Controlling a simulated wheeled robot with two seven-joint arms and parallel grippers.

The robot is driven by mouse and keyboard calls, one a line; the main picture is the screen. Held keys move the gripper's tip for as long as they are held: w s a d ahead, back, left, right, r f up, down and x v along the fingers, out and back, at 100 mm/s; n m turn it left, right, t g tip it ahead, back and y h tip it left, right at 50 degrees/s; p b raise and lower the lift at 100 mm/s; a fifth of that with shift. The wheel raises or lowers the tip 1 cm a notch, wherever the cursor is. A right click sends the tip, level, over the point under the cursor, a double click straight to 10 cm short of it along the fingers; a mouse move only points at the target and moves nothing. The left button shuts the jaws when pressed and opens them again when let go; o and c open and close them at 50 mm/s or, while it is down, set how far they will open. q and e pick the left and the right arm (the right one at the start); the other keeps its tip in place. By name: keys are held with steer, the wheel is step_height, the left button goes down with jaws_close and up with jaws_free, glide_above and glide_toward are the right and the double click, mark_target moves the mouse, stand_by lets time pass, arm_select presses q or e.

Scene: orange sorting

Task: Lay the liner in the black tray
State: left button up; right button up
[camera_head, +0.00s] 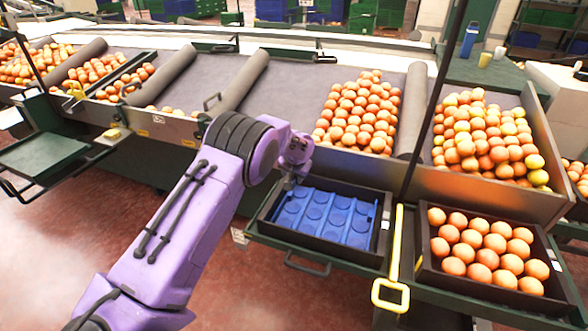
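The blue liner (322,214), with several round recesses in rows, lies in the black tray (312,246) on the green shelf in front of the conveyor. It appears to lie nearly flat inside the tray walls; whether it touches the bottom everywhere I cannot tell. My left gripper (291,181) is at the back left corner of the tray, close to the liner's edge. Its fingers are small and partly hidden by the arm, so I cannot tell whether they hold the liner. My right gripper is not in view.
A second black tray (424,272) full of oranges stands to the right, past a yellow handle (398,262). Piles of oranges (360,112) lie on the conveyor behind, between grey rollers (412,108). A dark post rises between the two trays.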

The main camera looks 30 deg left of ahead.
arm_select(q)
steer(key=v, duration=0.9)
steer(key=shift+s+r, duration=0.25)
steer(key=shift+r, duration=0.1)
steer(key=shift+d, duration=0.15)
steer(key=shift+f, duration=0.1)
